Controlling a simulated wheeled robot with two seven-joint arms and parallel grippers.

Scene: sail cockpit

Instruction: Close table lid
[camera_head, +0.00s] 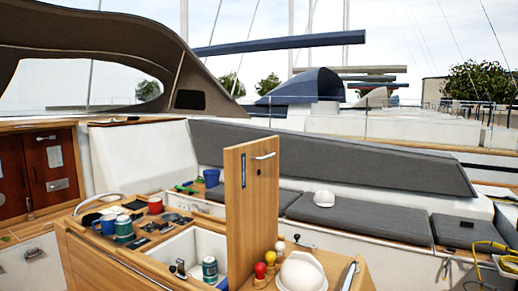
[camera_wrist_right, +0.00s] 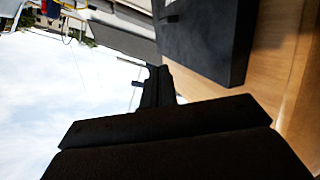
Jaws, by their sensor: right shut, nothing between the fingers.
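The table (camera_head: 110,264) is a wooden cockpit table with an open white compartment (camera_head: 183,247) in its top. Its wooden lid (camera_head: 252,210) stands upright, with a metal handle near its top edge. Neither gripper shows in the head view. In the right wrist view my right gripper (camera_wrist_right: 156,86) is dark, shut and empty, with sky behind part of it. A wooden surface (camera_wrist_right: 279,60) and a dark block (camera_wrist_right: 205,38) are close to its right; I cannot tell whether that wood is the lid. My left gripper is not in view.
Cups, a blue mug (camera_head: 105,225) and small dark items crowd the table left of the lid. A can (camera_head: 209,268) stands in the compartment. Grey bench cushions (camera_head: 350,219) lie behind.

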